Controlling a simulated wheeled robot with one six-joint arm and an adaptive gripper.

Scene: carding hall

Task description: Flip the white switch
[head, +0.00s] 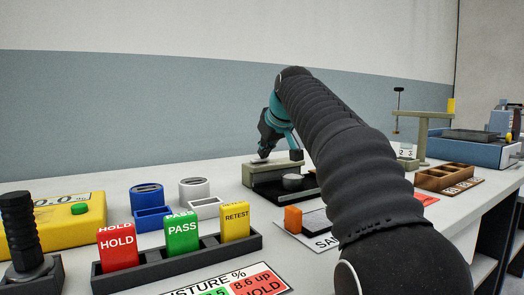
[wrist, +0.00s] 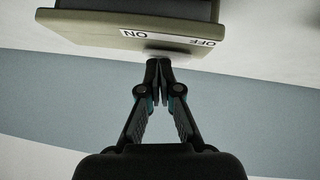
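A beige box (head: 270,172) stands on the bench at the middle of the head view. In the wrist view the same beige box (wrist: 90,35) fills the top, upside down, with a white ON/OFF label (wrist: 170,36). In the head view my gripper (head: 263,152) is low over the left end of the box.
A black tray (head: 284,190) with a round grey piece lies in front of the box. A card rack (head: 180,262) with HOLD, PASS and RETEST cards stands front left. Blue and white cups (head: 195,188) sit left. A wooden tray (head: 447,177) and blue machine (head: 465,148) stand right.

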